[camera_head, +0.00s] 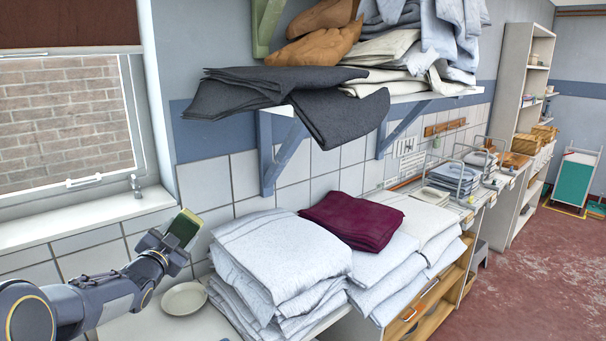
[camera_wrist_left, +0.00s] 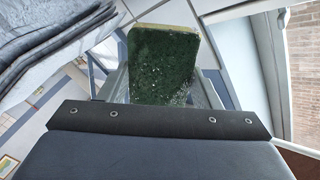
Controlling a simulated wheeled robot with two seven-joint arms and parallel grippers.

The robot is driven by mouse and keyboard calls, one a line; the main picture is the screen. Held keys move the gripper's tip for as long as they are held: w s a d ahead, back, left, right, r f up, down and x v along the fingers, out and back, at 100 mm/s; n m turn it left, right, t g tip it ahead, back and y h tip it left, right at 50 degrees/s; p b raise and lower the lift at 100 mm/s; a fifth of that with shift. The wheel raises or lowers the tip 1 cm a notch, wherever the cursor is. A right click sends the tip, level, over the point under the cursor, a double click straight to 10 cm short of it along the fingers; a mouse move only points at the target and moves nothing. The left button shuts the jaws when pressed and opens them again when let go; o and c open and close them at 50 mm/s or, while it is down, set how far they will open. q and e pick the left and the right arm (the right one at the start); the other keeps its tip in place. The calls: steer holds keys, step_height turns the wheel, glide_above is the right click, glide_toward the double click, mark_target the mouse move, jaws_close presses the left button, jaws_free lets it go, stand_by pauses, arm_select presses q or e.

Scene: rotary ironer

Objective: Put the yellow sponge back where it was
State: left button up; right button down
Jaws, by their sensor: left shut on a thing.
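The yellow sponge (camera_head: 184,227) has a dark green scouring side and a thin yellow edge. My left gripper (camera_head: 173,243) is shut on it and holds it up in front of the tiled wall, to the right of the window sill. In the left wrist view the sponge (camera_wrist_left: 163,62) shows its green face, with the yellow edge along the top. A pale round dish (camera_head: 184,298) lies on the counter below the gripper, apart from the sponge, and looks empty. My right gripper is not in view.
A tall stack of folded white linen (camera_head: 283,255) stands right of the dish. A folded maroon cloth (camera_head: 352,221) lies on neighbouring stacks. Dark grey cloths (camera_head: 345,119) hang over the wall shelf above. The window sill (camera_head: 75,222) is at the left.

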arm_select(q)
steer(key=s+d+f+m+h, duration=0.1)
steer(key=s+d+f, duration=0.4)
steer(key=s+f, duration=0.2)
steer(key=s+d+f+m+h, duration=0.1)
steer(key=s+d+f, duration=0.4)
steer(key=s, duration=0.6)
step_height(320, 180, down, 2)
steer(key=shift+s+d+f+g+h, duration=0.25)
steer(key=shift+d+g+h, duration=0.15)
steer(key=shift+h, duration=0.3)
